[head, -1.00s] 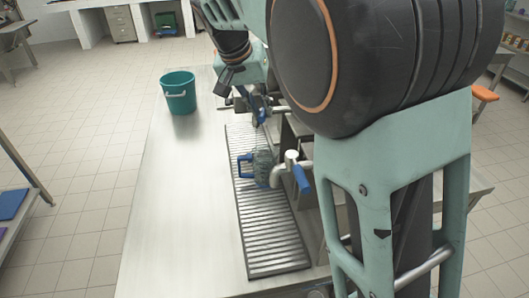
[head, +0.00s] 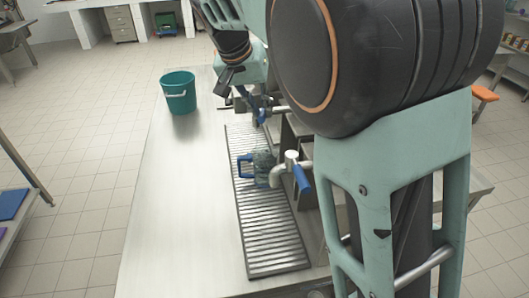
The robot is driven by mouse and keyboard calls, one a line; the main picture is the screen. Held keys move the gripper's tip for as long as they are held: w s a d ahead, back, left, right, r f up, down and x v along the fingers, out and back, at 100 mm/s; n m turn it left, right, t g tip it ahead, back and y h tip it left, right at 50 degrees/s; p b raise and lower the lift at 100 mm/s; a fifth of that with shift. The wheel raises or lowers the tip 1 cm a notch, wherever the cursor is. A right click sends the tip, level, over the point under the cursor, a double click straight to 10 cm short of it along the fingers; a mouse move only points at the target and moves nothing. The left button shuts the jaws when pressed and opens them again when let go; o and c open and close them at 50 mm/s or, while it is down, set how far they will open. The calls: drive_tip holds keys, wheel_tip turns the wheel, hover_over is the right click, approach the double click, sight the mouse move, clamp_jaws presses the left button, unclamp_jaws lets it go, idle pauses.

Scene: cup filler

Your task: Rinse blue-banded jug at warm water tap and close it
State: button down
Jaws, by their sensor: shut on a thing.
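A see-through jug (head: 264,161) with blue parts stands on the grate, beside and partly behind the near tap. Its blue handle (head: 245,169) points left. The near tap (head: 291,158) has a curved pale spout and a blue lever (head: 303,180) hanging down on its right. My gripper (head: 257,110) is beyond the jug, apart from it, at the far tap. It appears shut on that tap's small blue lever, though the contact is small and partly hidden. No water stream can be made out.
The slatted drip grate (head: 266,238) runs along the steel counter (head: 190,200). A teal bucket (head: 178,96) stands at the counter's far left. The counter left of the grate is clear. My arm hides much of the right side.

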idle(0.4)
drive_tip(key=shift+d+f+n+b, duration=0.1)
drive_tip(key=shift+d+n+b, duration=0.15)
drive_tip(key=shift+n+b, duration=0.1)
drive_tip(key=shift+s+d+n+t+y+b, duration=0.15)
drive_tip(key=shift+d+n+t+y+b, duration=0.25)
drive_tip(key=shift+d+n+y+b, duration=0.7)
drive_tip(key=shift+a+n+h+p, duration=0.15)
drive_tip(key=shift+n+h+p, duration=0.25)
drive_tip(key=shift+p, duration=0.15)
drive_tip(key=shift+d+n+y, duration=0.3)
drive_tip(key=shift+d+n, duration=0.15)
drive_tip(key=shift+n, duration=0.3)
drive_tip(key=shift+d, duration=0.1)
drive_tip(key=shift+d, duration=0.15)
